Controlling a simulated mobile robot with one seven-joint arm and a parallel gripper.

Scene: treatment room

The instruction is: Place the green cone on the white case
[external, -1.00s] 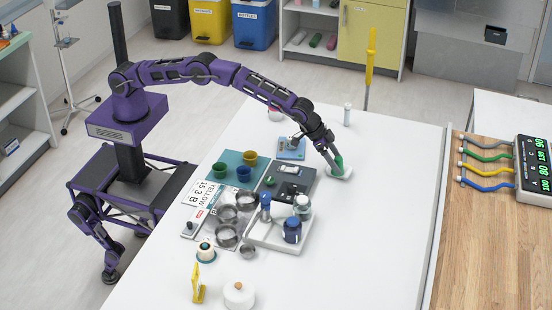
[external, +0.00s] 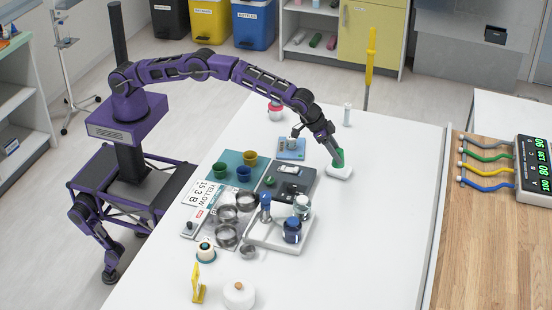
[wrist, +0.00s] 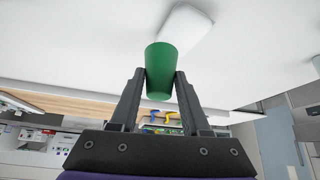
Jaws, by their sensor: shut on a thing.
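The green cone (external: 339,157) is held between the two dark fingers of my gripper (external: 334,152). In the wrist view the green cone (wrist: 161,68) shows between the fingertips of my gripper (wrist: 160,77), its wider end pointing away from the palm. The white case (external: 341,173) lies flat on the white table, directly under the cone in the external view. In the wrist view the white case (wrist: 190,30) is just beyond the cone, which covers part of its edge. I cannot tell whether the cone touches the case.
A dark tray (external: 302,192) and a blue pad (external: 291,154) lie left of the case. A small white bottle (external: 347,115) and a tall yellow-topped pole (external: 370,65) stand behind it. The white table (external: 390,200) is clear to the right and in front.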

